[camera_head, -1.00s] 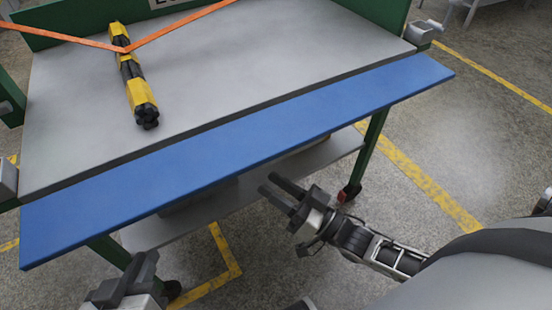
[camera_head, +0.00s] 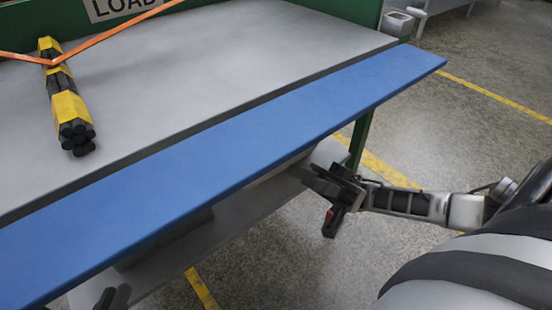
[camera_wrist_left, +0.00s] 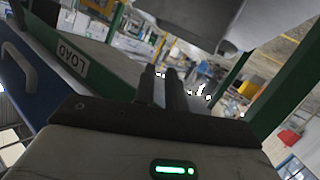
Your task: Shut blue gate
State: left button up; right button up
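The blue gate (camera_head: 215,160) is a long flat panel along the front edge of the grey cart top (camera_head: 200,80). It is folded outward, roughly level with the top. In the left wrist view a blue panel with a handle (camera_wrist_left: 27,75) shows at the left. My right gripper (camera_head: 318,184) is just below the gate's front edge, right of the middle; its finger gap is unclear. My left gripper (camera_head: 112,297) is barely visible at the bottom edge, below the gate. In the left wrist view its fingers (camera_wrist_left: 162,88) stand slightly apart with nothing between them.
A yellow and black bundle (camera_head: 65,100) lies on the cart top under an orange strap (camera_head: 110,32). A green back wall carries a LOAD sign (camera_head: 122,8). A lower shelf (camera_head: 235,222) lies beneath the gate.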

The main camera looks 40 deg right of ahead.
aim_at(281, 169)
jog(key=x, duration=0.9)
jog(key=shift+p, duration=0.4)
grip_shut()
